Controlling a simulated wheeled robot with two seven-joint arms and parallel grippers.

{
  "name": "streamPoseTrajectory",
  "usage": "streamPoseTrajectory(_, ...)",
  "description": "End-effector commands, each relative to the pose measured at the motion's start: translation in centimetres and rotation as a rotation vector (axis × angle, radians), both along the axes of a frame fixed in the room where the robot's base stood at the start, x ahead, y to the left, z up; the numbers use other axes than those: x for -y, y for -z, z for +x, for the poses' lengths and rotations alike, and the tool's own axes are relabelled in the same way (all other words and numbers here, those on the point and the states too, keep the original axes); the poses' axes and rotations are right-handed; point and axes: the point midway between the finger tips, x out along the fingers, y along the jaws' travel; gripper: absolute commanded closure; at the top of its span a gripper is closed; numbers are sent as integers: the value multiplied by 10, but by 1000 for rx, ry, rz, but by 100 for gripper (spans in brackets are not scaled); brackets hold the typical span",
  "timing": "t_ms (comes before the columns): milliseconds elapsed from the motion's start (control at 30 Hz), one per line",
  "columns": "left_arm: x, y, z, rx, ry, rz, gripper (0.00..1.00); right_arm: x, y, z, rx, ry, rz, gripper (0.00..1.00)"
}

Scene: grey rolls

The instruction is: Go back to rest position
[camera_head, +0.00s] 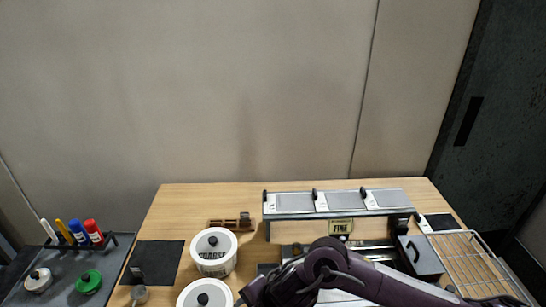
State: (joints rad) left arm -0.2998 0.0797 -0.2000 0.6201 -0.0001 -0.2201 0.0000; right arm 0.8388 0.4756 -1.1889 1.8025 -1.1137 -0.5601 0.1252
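My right arm (375,284), dark purple and white, comes in from the lower right and crosses the front of the table. It bends at a dark joint and runs down to the left, leaving the picture at the bottom edge near the lower white container. No fingers of my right gripper show. My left arm and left gripper are not in view.
The wooden table (180,208) holds two white lidded containers (213,262) (205,295), a grey rack (335,202) with a "FINE" sign (340,227), a dark grey box (421,257) and a wire rack (466,262). A side tray (62,268) holds markers.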

Motion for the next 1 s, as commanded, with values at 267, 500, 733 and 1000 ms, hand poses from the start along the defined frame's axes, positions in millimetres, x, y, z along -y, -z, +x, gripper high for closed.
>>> streamPoseTrajectory(267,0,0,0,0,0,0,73,-51,-74,-4,-8,489,416,50)
streamPoseTrajectory(500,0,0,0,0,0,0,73,42,-83,9,-150,1131,520,50)
streamPoseTrajectory(733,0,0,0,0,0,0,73,143,-53,-21,-296,1604,445,50)
streamPoseTrajectory(1000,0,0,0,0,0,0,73,215,-28,-74,-413,1937,328,50)
